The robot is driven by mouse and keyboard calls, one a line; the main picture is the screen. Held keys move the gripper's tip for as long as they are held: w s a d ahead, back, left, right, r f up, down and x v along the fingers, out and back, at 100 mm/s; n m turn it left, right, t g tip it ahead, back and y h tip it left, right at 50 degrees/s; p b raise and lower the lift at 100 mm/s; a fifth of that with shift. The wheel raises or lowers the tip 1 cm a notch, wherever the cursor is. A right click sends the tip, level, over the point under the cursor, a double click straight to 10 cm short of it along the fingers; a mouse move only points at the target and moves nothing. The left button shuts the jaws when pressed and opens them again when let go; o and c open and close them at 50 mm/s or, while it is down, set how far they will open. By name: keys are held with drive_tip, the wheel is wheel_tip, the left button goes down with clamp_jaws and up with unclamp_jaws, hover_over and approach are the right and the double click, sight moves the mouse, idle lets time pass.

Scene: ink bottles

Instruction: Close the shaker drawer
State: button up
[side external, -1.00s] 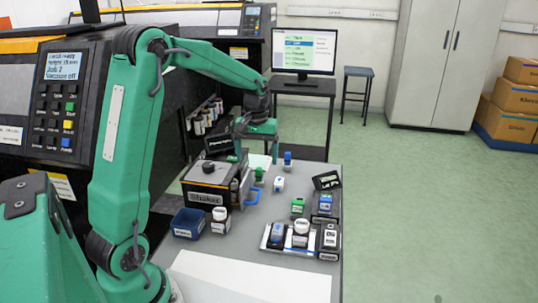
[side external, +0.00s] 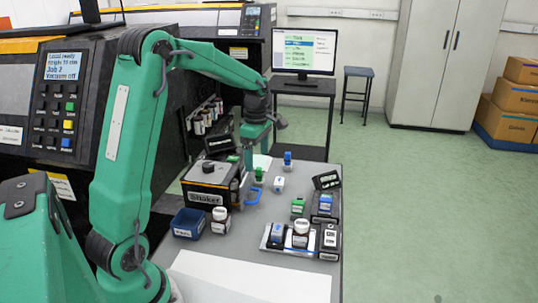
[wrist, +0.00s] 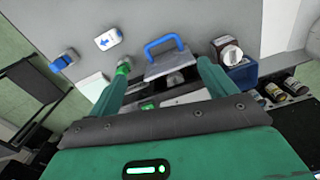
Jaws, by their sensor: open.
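In the wrist view the drawer's grey front (wrist: 170,64) and blue handle (wrist: 164,44) lie ahead, between the finger lines. Behind that front a dark space with a small round thing shows, so the drawer looks open. My gripper (wrist: 163,76) is open and empty, its fingers apart. In the side view my gripper (side external: 248,160) hangs behind the shaker, its fingertips partly hidden.
A blue bin (side external: 188,223) and a white-capped bottle (side external: 220,220) stand in front of the shaker. Green-capped (side external: 258,175) and blue-capped (side external: 288,161) bottles and a white block (side external: 278,184) stand beyond the handle.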

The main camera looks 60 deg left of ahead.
drive_tip(key=n, duration=0.2)
approach(247, 187)
drive_tip(key=w+d+f, duration=0.2)
drive_tip(key=shift+w+d+f, duration=0.2)
drive_tip(key=shift+d+f, duration=0.05)
drive_tip(key=shift+d, duration=0.05)
drive_tip(key=shift+f, duration=0.1)
drive_tip(key=shift+f, duration=3.8)
drive_tip(key=c, duration=1.1)
drive_tip(key=shift+s+a+r, duration=0.1)
drive_tip(key=shift+s+a, duration=1.1)
drive_tip(key=shift+a, duration=0.15)
drive_tip(key=o, duration=1.1)
